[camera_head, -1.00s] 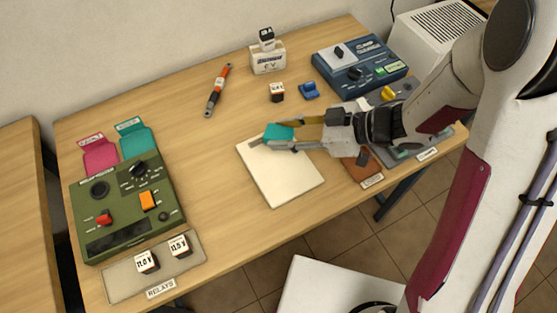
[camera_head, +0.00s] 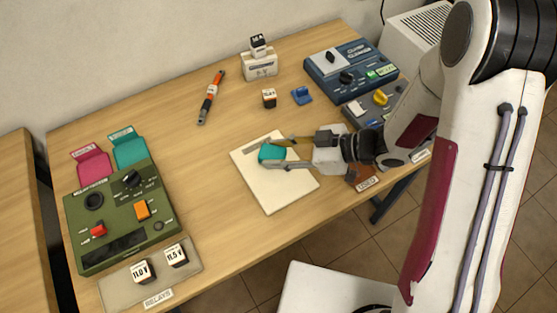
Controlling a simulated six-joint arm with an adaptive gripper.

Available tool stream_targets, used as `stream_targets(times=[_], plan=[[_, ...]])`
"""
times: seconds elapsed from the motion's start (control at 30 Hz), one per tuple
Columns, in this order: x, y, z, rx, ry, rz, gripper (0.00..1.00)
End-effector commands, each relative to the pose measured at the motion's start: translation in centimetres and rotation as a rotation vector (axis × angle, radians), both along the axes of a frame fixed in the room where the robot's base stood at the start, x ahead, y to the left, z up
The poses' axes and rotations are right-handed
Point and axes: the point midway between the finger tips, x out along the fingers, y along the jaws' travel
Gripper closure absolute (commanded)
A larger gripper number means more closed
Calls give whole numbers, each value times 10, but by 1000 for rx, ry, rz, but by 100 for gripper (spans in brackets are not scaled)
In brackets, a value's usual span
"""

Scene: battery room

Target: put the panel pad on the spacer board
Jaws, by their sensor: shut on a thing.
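The panel pad, which I take to be the teal block (camera_head: 271,154), is between the fingertips of my gripper (camera_head: 276,153). My gripper is shut on it, with its fingers pointing left. The spacer board, which I take to be the flat cream board (camera_head: 276,193), lies on the table. The block shows over the upper part of the board. I cannot tell whether it touches the board or hangs just above it. My gripper covers the board's upper right part.
A green control box (camera_head: 122,221) stands at the left, with a relay tray (camera_head: 189,283) in front. A blue unit (camera_head: 350,70) stands at the back right. A brown pad (camera_head: 365,177) lies at right.

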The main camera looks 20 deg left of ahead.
Motion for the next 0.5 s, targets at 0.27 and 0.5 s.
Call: stream_targets(times=[0.27, 0.5], plan=[[0, 0, 0, 0, -1, 0, 89], [0, 0, -10, 0, 1, 0, 89]])
